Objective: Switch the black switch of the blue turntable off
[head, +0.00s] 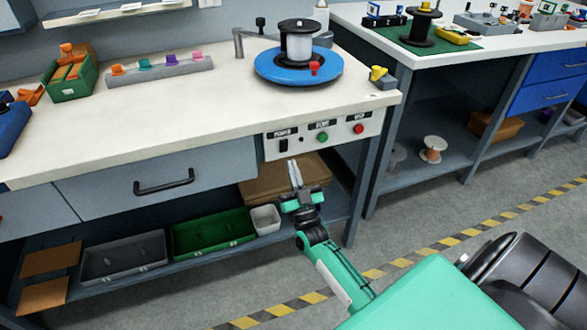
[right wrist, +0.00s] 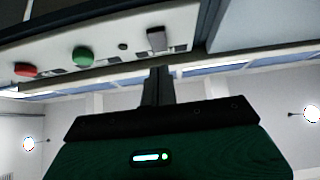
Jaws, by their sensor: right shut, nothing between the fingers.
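The blue turntable (head: 298,68) stands on the workbench with a spool on it. The black switch (head: 283,146), under a POWER label, is on the white panel on the bench front; I cannot tell its position. It also shows in the right wrist view (right wrist: 156,40), where the panel appears upside down. My right gripper (head: 293,165) is shut and empty, its fingers pointing up just below the switch. In the right wrist view the fingertips (right wrist: 157,74) show close to the switch, seemingly a little apart from it. My left gripper is out of view.
A green button (head: 323,137) and a red button (head: 359,129) sit right of the switch. A drawer (head: 165,183) lies left of the panel. Below, a shelf holds a green bin (head: 213,233) and a small white bin (head: 265,219) near my right arm.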

